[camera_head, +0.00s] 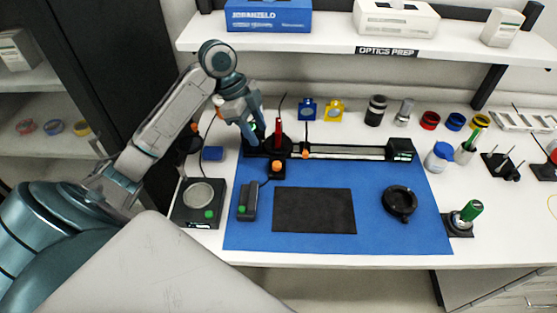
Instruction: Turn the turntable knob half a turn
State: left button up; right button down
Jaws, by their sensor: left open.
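My left gripper (256,131) is open, its fingers pointing down at the left end of the black rail assembly at the back of the blue mat (410,225). A dark stage (262,148) lies under it and a red upright piece (278,134) stands just to its right. An orange knob (277,166) sits in front of this stage, apart from the fingers. Another small orange part (305,153) is on the rail. I cannot tell for sure which of these is the turntable knob. The gripper partly hides the stage. My right gripper is not in view.
A long rail (350,152) runs right from the stage. A black pad (314,210), a black ring (399,202) and a small box with a green button (248,202) lie on the mat. A shelf (330,44) overhangs the back. The mat's front is clear.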

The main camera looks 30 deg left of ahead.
aim_at(275, 164)
pick_arm(q)
jog(key=p+x, duration=0.2)
jog(key=x, duration=0.9)
jog(key=shift+w+f, duration=0.1)
jog(key=shift+w, duration=0.05)
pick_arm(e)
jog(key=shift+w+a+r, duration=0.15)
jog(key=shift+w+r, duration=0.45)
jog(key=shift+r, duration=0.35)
pick_arm(q)
jog(key=shift+c, duration=0.5)
